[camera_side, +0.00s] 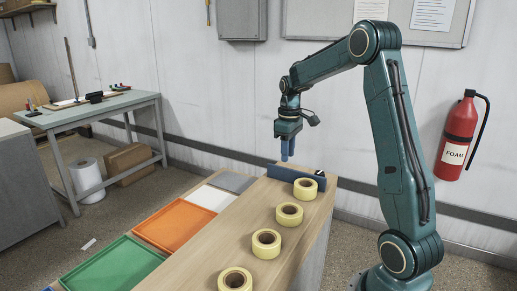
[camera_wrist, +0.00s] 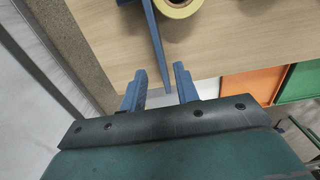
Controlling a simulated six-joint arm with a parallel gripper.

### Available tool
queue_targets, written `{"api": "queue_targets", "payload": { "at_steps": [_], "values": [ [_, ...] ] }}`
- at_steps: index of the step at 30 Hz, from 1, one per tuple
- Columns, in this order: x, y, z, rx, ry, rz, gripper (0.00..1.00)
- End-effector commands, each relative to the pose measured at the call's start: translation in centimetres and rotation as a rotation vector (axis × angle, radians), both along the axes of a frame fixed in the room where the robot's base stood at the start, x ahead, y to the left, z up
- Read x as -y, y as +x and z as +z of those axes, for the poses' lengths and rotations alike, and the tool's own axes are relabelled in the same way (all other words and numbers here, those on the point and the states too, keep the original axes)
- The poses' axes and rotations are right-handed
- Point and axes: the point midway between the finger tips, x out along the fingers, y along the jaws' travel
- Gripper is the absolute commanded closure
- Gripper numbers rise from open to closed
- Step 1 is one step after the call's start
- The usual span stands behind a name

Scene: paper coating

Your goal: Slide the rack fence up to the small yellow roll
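The rack fence (camera_side: 290,174) is a long blue bar at the far end of the wooden table top. The nearest small yellow roll (camera_side: 305,189) lies flat close in front of the fence's right part; I cannot tell whether they touch. In the wrist view the fence (camera_wrist: 157,45) is a thin blue strip beside the partly cut-off yellow roll (camera_wrist: 178,7). My gripper (camera_side: 287,158) is above the fence's left part, pointing down. Its two blue fingers (camera_wrist: 160,72) are apart with nothing held, and the fence's end shows between them.
Several yellow rolls stand in a row along the wooden table (camera_side: 208,243). Green (camera_side: 112,268), orange (camera_side: 175,226), white (camera_side: 211,198) and grey (camera_side: 232,182) trays lie along its left side. A wall is behind the far end.

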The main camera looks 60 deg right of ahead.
Motion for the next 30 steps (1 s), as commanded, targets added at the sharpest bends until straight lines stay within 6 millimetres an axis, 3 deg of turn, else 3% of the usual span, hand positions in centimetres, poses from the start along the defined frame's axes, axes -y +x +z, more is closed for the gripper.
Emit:
{"api": "queue_targets", "payload": {
  "at_steps": [6, 12, 30],
  "values": [
    [0.0, 0.1, 3.8, 0.003, -0.002, 0.0, 0.69],
    [0.0, 0.0, 6.1, 0.002, -0.001, 0.0, 0.69],
    [-0.2, 0.0, 7.1, 0.002, -0.001, 0.001, 0.69]
  ]
}}
